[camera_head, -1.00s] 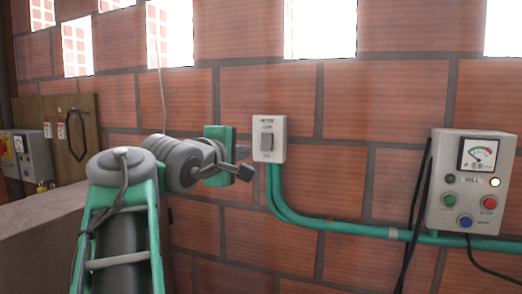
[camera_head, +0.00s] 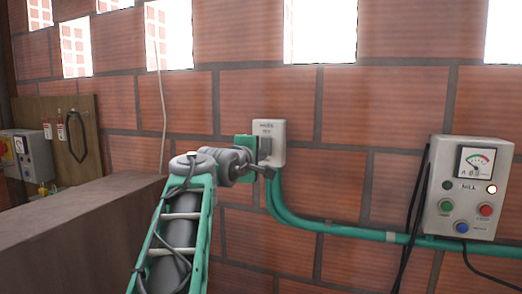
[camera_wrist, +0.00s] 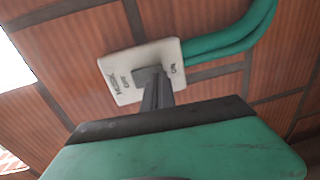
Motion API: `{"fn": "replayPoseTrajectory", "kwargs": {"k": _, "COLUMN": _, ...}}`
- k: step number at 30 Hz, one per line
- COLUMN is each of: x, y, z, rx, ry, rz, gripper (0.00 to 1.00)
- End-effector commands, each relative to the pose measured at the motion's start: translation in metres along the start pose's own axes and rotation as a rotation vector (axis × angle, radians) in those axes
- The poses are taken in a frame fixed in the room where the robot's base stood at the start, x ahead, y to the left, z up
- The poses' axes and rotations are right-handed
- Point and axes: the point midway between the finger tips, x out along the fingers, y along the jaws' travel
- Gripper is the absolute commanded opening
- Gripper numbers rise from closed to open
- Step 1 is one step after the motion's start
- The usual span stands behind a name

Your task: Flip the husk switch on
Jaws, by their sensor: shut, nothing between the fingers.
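The husk switch (camera_head: 272,128) is a white wall box with a printed label and a grey rocker, fixed to the brick wall. My gripper (camera_head: 265,168) is shut and empty, at the lower part of the switch box. In the wrist view, the switch box (camera_wrist: 122,87) appears turned on its side, with its grey rocker (camera_wrist: 147,74) right at the tips of my shut gripper (camera_wrist: 157,88). The fingers cover part of the rocker. I cannot tell whether they touch it, nor which way the rocker is tilted.
Green conduit (camera_head: 310,224) runs from the switch box down and right along the wall. The mill control box (camera_head: 442,211), with a dial, buttons and a lit lamp, hangs at the right. A ledge (camera_head: 75,220) and a wooden tool board (camera_head: 92,135) are at the left.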

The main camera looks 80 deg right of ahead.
Motion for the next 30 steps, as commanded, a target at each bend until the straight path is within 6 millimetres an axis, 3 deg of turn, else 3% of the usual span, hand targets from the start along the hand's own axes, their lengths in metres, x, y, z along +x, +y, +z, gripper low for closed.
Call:
{"fn": "replayPoseTrajectory", "kwargs": {"k": 22, "x": 0.01, "y": -0.003, "z": 0.0, "rx": 0.0, "ry": 0.0, "rz": 0.001, "gripper": 0.0}}
{"fn": "replayPoseTrajectory", "kwargs": {"k": 26, "x": -0.003, "y": -0.009, "z": -0.001, "rx": 0.001, "ry": 0.002, "rz": 0.003, "gripper": 0.0}}
{"fn": "replayPoseTrajectory", "kwargs": {"k": 30, "x": -0.033, "y": -0.019, "z": 0.001, "rx": 0.002, "ry": 0.004, "rz": 0.005, "gripper": 0.0}}
